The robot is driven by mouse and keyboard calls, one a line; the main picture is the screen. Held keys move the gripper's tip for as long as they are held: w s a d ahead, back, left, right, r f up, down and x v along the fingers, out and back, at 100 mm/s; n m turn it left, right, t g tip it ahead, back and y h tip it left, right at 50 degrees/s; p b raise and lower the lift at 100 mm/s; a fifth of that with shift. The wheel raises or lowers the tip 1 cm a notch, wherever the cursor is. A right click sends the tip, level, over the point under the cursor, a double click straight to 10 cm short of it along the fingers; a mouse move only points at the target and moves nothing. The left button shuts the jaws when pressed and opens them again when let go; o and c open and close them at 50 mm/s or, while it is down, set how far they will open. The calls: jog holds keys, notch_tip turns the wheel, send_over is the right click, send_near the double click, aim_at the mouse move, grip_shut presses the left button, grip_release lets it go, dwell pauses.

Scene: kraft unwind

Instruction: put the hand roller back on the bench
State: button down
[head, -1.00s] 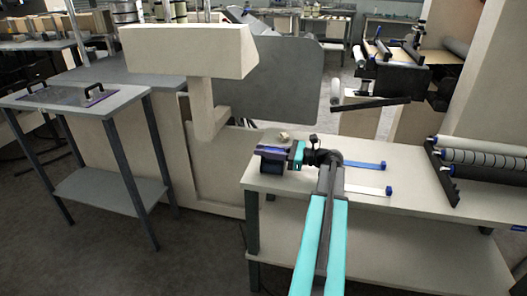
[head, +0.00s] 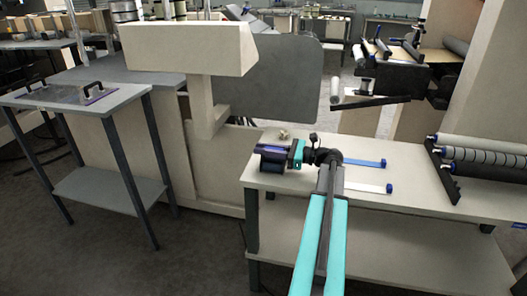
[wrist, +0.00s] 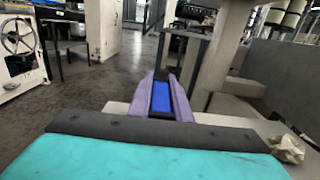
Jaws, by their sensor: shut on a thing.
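My gripper (head: 276,151) is at the left end of the pale bench (head: 420,196), with my arm reaching in from the right. In the wrist view its two purple fingers are closed on both sides of a blue part (wrist: 162,97), which looks like the handle of the hand roller. In the head view a dark cylinder of the hand roller (head: 271,168) shows just below the fingers, over the bench's left end. I cannot tell whether it touches the bench top. The rest of the roller is hidden by the fingers.
A small crumpled beige piece (head: 284,134) lies on the bench behind the gripper; it also shows in the wrist view (wrist: 287,148). Two flat strips with blue ends (head: 365,162) lie right of the wrist. A rack of rollers (head: 485,158) stands at the bench's right.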

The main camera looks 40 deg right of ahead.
jog(key=shift+f+b, duration=0.3)
jog(key=shift+f, duration=0.35)
jog(key=c, duration=1.6)
grip_release()
jog(key=shift+w+d+f, duration=0.1)
jog(key=shift+f, duration=0.05)
jog(key=shift+c, duration=0.2)
jog(key=shift+r, duration=0.2)
jog(key=shift+r+p, duration=0.3)
jog(key=shift+p, duration=0.05)
jog(key=shift+r+p, duration=0.55)
jog(key=shift+p, duration=0.25)
jog(key=b+v, duration=0.2)
jog(key=v, duration=1)
jog(key=shift+f, duration=0.15)
